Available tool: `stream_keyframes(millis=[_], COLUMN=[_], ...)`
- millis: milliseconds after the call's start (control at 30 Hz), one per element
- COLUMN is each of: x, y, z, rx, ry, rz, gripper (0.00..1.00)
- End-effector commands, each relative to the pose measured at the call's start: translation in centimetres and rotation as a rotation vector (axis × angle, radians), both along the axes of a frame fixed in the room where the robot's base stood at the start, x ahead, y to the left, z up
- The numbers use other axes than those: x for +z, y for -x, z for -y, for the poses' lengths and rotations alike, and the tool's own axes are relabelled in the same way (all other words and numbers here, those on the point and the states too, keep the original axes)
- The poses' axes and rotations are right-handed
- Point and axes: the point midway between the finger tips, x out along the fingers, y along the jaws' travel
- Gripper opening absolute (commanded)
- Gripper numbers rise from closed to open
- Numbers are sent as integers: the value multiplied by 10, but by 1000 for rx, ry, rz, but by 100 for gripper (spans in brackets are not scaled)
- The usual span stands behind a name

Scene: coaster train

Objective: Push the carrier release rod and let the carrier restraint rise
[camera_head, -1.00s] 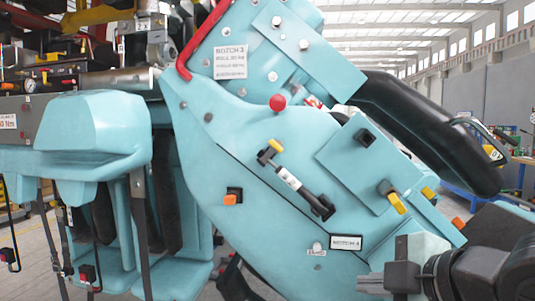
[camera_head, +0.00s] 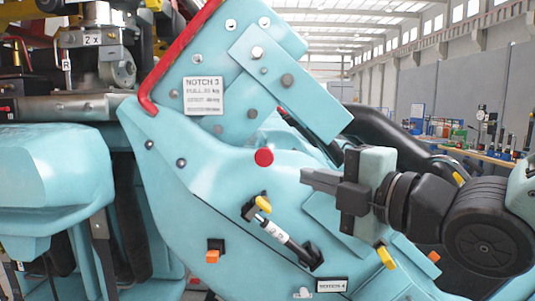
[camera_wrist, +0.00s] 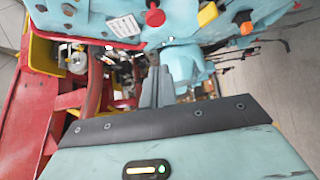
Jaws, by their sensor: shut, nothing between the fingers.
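A teal carrier side plate (camera_head: 180,190) fills the middle of the head view, with a "NOTCH 3" label above and a "NOTCH 4" label below. A round red knob (camera_head: 264,157) stands out from it; a red knob also shows at the top of the wrist view (camera_wrist: 155,17). I cannot tell for certain which part is the release rod. A black padded bar (camera_head: 378,130), probably the restraint, slants behind the plate, partly hidden by my arm. My gripper (camera_head: 306,181) is shut and empty, right of and slightly below the red knob, apart from it in the picture. Its fingers show in the wrist view (camera_wrist: 158,80).
A small cylinder with a yellow end (camera_head: 275,232) is mounted below the knob. An orange block (camera_head: 214,250) and a yellow handle (camera_head: 385,257) also protrude from the plate. A teal seat (camera_head: 50,185) stands left. A workbench (camera_head: 480,155) is far right.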

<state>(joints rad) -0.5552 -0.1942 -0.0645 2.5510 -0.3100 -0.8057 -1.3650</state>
Motion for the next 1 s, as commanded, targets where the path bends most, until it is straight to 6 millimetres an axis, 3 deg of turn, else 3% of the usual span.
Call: stream_keyframes(millis=[267, 533, 1000], x=[0, 2, 5], y=[-2, -21, -35], z=[-1, -19, -31], rx=[0, 0, 3], ry=[-1, 2, 0], rz=[-3, -8, -9], gripper=[0, 0, 0])
